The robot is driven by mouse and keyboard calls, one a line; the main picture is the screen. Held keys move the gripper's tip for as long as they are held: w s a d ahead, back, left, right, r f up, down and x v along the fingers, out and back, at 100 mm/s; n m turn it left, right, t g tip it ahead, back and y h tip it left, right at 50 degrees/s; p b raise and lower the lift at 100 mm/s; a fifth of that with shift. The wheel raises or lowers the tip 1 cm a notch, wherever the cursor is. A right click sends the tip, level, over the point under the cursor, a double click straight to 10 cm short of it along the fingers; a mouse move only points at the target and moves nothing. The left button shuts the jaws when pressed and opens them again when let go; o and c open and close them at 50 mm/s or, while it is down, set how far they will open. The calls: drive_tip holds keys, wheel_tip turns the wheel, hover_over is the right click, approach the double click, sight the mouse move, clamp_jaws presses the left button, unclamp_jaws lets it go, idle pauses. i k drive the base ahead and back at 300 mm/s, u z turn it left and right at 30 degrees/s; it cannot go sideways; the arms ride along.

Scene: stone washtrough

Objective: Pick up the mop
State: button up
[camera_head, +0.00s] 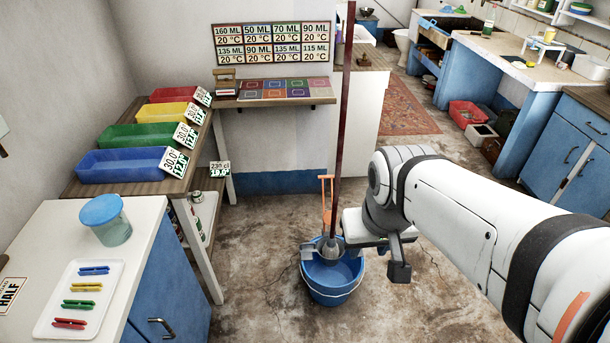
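The mop (346,110) is a long, thin, dark reddish pole. It stands almost upright, and its lower end goes down into a blue bucket (334,290) on the floor. A grey piece sits around the foot of the pole at the bucket's rim; the mop head is hidden. My gripper (385,255) is just right of the pole and the bucket, pointing down, with a white block and dark finger parts. I cannot tell whether it touches the pole or how far its fingers are apart.
An orange handle (327,198) rises behind the bucket. A shelf with coloured trays (124,165) and a white-topped cabinet (150,220) with a jar (106,222) stand left. Blue cabinets (570,150) and a red crate (466,113) are right. The floor left of the bucket is clear.

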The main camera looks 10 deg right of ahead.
sight(330, 250)
drive_tip(key=z, duration=0.15)
drive_tip(key=i, duration=0.9)
drive_tip(key=u, duration=0.2)
drive_tip(key=k, duration=0.9)
drive_tip(key=z, duration=0.2)
drive_tip(key=i, duration=0.9)
drive_tip(key=u, duration=0.05)
